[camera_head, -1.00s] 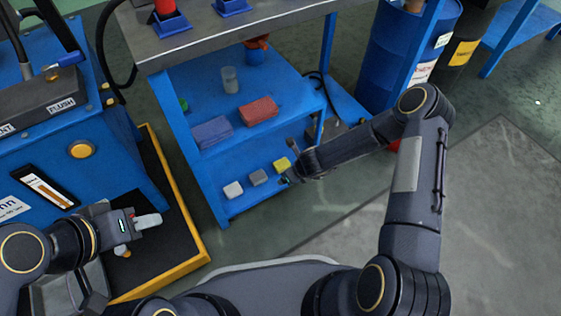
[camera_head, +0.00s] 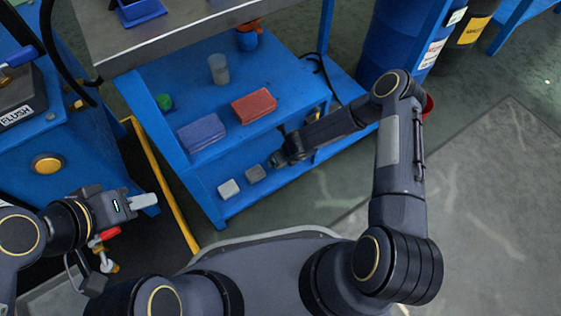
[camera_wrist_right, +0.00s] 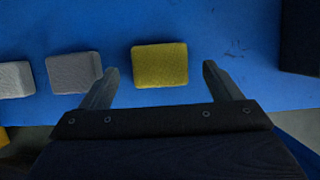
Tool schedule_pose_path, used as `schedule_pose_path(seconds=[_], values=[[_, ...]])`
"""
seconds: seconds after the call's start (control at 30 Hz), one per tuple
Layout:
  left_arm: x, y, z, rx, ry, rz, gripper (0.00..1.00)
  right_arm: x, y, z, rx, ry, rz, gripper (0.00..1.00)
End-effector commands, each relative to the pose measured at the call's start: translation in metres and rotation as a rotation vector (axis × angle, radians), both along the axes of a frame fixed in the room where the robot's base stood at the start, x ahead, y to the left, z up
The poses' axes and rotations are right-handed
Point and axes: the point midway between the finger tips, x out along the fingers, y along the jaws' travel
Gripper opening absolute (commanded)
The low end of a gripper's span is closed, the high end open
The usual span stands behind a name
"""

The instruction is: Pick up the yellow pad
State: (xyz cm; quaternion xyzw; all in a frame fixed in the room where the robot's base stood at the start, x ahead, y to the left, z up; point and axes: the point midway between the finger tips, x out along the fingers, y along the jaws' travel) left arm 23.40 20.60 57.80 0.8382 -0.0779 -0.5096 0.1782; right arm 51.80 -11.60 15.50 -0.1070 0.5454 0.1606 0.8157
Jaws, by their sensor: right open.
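The yellow pad (camera_wrist_right: 160,65) lies on the blue lower shelf in the right wrist view. In the head view it is hidden behind my right gripper (camera_head: 277,160). In the wrist view my right gripper (camera_wrist_right: 160,73) is open and empty, with one finger on each side of the pad and a gap on both sides. The pad's near part shows between the fingertips; I cannot tell the height left between them. My left gripper (camera_head: 143,201) is at the left, away from the shelf. Its pale fingers overlap, so its opening is unclear.
A grey pad (camera_head: 255,173) and a paler pad (camera_head: 228,188) lie left of my right gripper. A blue block (camera_head: 201,132), a red block (camera_head: 254,105) and a translucent cup (camera_head: 218,69) stand on the shelf above. A dark object (camera_wrist_right: 300,36) is at the wrist view's right.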

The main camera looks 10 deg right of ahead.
Motion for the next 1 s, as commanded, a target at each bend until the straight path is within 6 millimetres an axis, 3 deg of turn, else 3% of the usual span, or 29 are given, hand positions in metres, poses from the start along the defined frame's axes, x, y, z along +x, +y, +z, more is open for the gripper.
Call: schedule_pose_path(seconds=[0.1,0.4,0.77,1.0], values=[[0.0000,-0.0001,-0.0123,0.000,0.000,0.000,0.36,0.0054,0.0022,-0.0178,0.000,0.000,0.000,0.85],[0.0000,0.0000,-0.0121,0.000,0.000,0.000,0.36,0.0080,0.0029,-0.0195,-0.001,0.000,0.000,0.85],[0.0001,0.0000,-0.0122,0.000,0.000,0.000,0.36,0.0079,0.0028,-0.0194,-0.001,0.000,0.000,0.39],[0.0000,0.0000,-0.0118,0.000,0.000,0.000,0.36,0.0079,0.0028,-0.0188,-0.001,0.000,0.001,0.37]])
